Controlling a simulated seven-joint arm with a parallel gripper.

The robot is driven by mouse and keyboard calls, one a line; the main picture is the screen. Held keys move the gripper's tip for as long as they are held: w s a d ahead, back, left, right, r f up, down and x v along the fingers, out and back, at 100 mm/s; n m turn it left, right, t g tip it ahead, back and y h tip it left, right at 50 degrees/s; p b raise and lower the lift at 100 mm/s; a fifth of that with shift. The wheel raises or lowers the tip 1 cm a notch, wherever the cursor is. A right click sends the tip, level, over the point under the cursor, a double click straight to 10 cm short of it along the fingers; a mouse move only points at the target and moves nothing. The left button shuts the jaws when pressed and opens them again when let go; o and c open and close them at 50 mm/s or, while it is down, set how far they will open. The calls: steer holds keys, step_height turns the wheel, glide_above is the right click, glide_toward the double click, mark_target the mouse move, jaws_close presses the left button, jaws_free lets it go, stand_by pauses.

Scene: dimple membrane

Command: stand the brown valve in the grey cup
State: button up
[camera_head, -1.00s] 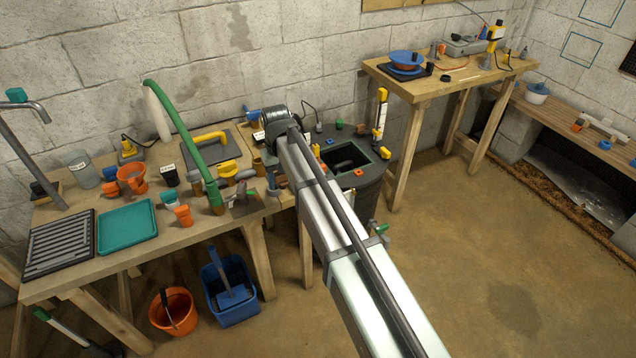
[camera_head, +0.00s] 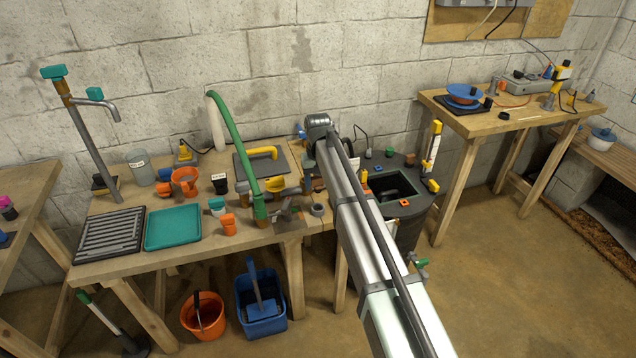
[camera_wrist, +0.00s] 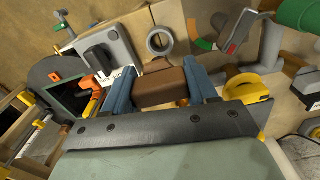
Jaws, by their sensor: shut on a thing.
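In the wrist view, my gripper (camera_wrist: 161,84) is shut on the brown valve (camera_wrist: 160,88), a brown block between its two blue-grey fingers. The valve's lower end is hidden behind the gripper. The grey cup (camera_wrist: 160,41) shows in the wrist view as a round grey ring with an open middle, just beyond the valve and apart from it. In the head view, the grey cup (camera_head: 318,210) stands on the bench near its front edge, just left of my arm. My arm hides most of the gripper there.
A green hose (camera_head: 236,140) arches over the bench left of the cup. A teal tray (camera_head: 173,228) and an orange fitting (camera_head: 229,224) are farther left. A dark barrel with a square opening (camera_head: 394,186) stands to the right. A yellow part (camera_wrist: 247,92) lies close to the gripper's right.

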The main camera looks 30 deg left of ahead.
steer(key=shift+f, duration=0.1)
glide_above(318, 204)
steer(key=s, duration=0.2)
steer(key=shift+w+d+f, duration=0.15)
steer(key=shift+d+f, duration=0.05)
steer(key=shift+f, duration=1.15)
steer(key=shift+w+d+f, duration=0.1)
steer(key=shift+d+f, duration=0.1)
steer(key=shift+f, duration=1.1)
steer(key=shift+f, duration=2)
steer(key=o, duration=1)
steer(key=shift+r, duration=0.1)
step_height(318, 204, up, 14)
steer(key=shift+f, duration=0.15)
